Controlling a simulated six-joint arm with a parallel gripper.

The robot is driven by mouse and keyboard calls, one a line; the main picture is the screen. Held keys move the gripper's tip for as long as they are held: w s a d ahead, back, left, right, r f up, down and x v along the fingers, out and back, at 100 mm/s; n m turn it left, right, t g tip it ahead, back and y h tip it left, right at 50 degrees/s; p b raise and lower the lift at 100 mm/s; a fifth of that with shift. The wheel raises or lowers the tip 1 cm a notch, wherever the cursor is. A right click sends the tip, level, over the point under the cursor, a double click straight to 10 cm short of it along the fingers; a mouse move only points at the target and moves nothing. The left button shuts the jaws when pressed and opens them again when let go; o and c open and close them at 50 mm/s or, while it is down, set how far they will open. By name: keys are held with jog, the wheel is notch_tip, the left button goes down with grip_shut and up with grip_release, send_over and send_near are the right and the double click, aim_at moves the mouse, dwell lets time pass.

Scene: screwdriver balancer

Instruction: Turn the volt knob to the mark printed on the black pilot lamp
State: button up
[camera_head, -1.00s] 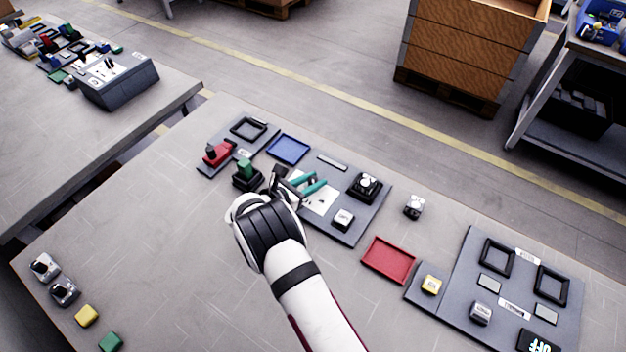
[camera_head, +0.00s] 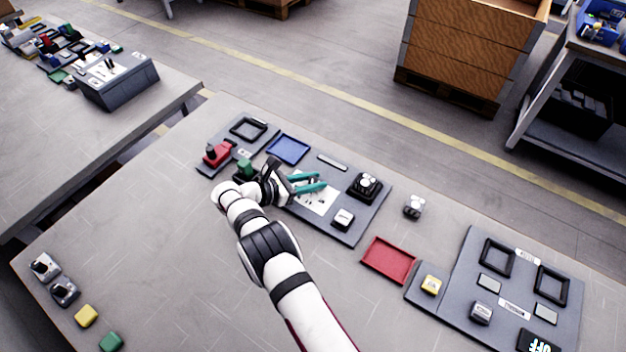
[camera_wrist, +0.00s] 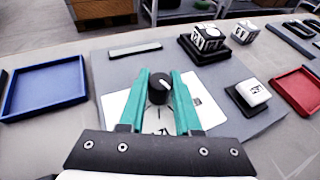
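The volt knob (camera_wrist: 160,88) is a black round knob with a pale pointer line, on a white dial plate (camera_wrist: 115,108). In the wrist view it sits between the two teal fingers of my gripper (camera_wrist: 160,80), which are apart; I cannot tell whether they touch it. In the head view my gripper (camera_head: 308,183) is over the dial plate (camera_head: 318,202) and the knob is hidden. A black-based block with a white printed top (camera_head: 366,186), possibly the pilot lamp, sits at the panel's right; it also shows in the wrist view (camera_wrist: 207,40). Its print is unclear.
A white-topped block (camera_head: 343,219) sits on the same grey panel, front right. A blue tray (camera_head: 288,149) lies behind left and a red tray (camera_head: 388,261) to the right. A red clamp-like part (camera_head: 217,154) and a green block (camera_head: 245,167) stand left of my gripper.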

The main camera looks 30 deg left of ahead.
jog(key=o, duration=0.4)
jog(key=v, duration=1.6)
jog(key=shift+w+r, duration=0.1)
jog(key=shift+o, duration=0.2)
jog(key=shift+w, duration=0.1)
